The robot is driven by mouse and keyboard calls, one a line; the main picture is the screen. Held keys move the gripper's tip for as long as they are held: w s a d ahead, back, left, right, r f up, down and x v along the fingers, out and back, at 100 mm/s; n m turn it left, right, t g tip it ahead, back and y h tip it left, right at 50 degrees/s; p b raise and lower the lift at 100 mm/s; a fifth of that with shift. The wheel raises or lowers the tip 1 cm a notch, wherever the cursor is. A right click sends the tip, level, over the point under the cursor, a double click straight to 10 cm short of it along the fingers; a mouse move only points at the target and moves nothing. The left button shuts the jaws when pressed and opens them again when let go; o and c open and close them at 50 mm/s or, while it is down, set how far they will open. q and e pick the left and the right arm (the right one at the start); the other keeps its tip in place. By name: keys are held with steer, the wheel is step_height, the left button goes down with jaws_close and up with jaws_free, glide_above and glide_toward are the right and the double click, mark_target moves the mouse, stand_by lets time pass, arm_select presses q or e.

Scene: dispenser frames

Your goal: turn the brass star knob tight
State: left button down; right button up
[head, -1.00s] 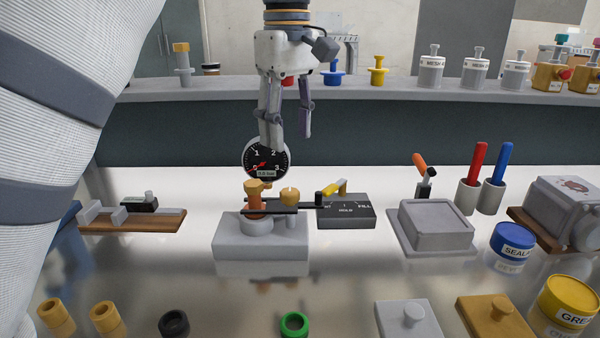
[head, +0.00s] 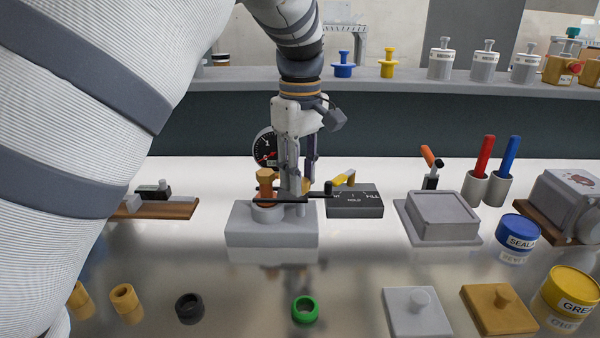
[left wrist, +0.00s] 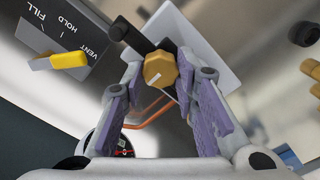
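The brass star knob (left wrist: 160,70) stands on the grey block (head: 245,225), beside a copper-coloured fitting (head: 266,183). In the left wrist view its faceted top with a white mark lies between the fingertips. In the head view the fingers mostly hide the knob. My left gripper (head: 302,190) points straight down over it, one finger on each side. My right gripper is in neither view.
A dark bar with a black end (head: 328,188) reaches right from the block. The valve box (head: 355,208) with a yellow lever stands right of it, and a pressure gauge (head: 264,143) behind. A green ring (head: 306,309) and dark ring (head: 190,308) lie in front.

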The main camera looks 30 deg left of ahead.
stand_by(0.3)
arm_select(q)
steer(key=m, duration=1.5)
steer(key=shift+m, duration=2.7)
steer(key=c, duration=1.3)
jaws_free()
steer(key=shift+r, duration=0.1)
